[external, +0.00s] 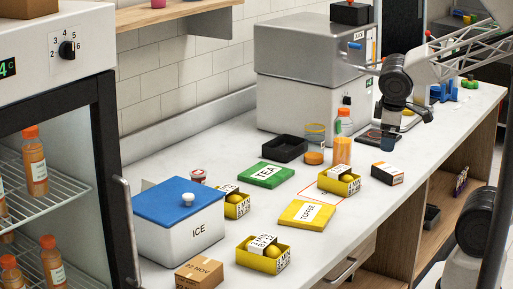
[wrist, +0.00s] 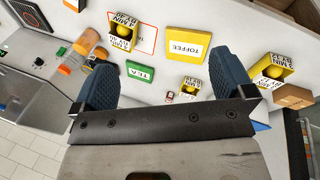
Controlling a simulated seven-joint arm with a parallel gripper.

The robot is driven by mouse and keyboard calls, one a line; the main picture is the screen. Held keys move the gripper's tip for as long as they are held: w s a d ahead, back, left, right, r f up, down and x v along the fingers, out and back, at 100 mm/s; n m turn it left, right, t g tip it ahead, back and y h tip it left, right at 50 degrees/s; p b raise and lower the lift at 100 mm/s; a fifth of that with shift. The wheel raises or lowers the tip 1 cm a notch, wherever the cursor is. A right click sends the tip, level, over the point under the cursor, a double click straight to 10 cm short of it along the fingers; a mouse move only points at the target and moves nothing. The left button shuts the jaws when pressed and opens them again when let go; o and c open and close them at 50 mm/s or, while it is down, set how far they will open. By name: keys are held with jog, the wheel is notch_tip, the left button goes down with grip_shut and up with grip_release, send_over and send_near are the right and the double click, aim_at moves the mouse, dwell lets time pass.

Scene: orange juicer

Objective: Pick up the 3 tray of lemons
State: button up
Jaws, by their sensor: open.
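Several small yellow trays of lemons with printed labels stand on the white counter. In the external view, one (external: 263,254) is at the front by a cardboard box; its label appears to start with 3. In the wrist view, that tray (wrist: 268,72) is right of my gripper. Another tray (external: 339,183) is by a red outline, and it shows upper left in the wrist view (wrist: 120,42). A third tray (external: 236,205) is beside the ice box, and it shows between the fingers in the wrist view (wrist: 188,88). My gripper (wrist: 158,66) is open and empty, apart from all trays.
A blue-lidded ice box (external: 178,220) and cardboard box (external: 199,275) flank the front tray. A green tea box (external: 264,174) and yellow toffee box (external: 307,213) lie flat. A tall orange bottle (external: 342,148) stands farther back. The fridge (external: 60,170) is at left.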

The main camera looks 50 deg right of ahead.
aim_at(281, 245)
jog(key=w+a+f+n+t+h, duration=0.2)
jog(key=w+a+f+n+t, duration=0.3)
jog(key=n, duration=0.4)
jog(key=w+a+f+n+t+h, duration=0.1)
jog(key=w+a+f+n+t, duration=0.1)
jog(key=w+a+f+n, duration=0.5)
jog(key=s+a+f+n+t+y, duration=0.1)
jog(key=a+f+n+y, duration=0.1)
jog(key=a+n, duration=0.3)
jog(key=s+a+f+n+t+y, duration=0.1)
jog(key=a+f+n+y, duration=0.2)
jog(key=a+n, duration=0.3)
jog(key=s+a+f+n+t+y, duration=0.2)
jog(key=a+f+n, duration=0.2)
jog(key=a, duration=0.4)
jog(key=shift+a+f+n, duration=0.15)
jog(key=shift+a+n, duration=0.2)
jog(key=shift+n, duration=0.55)
jog(key=shift+w, duration=0.1)
jog(key=shift+x, duration=1.25)
jog(key=shift+x, duration=2.6)
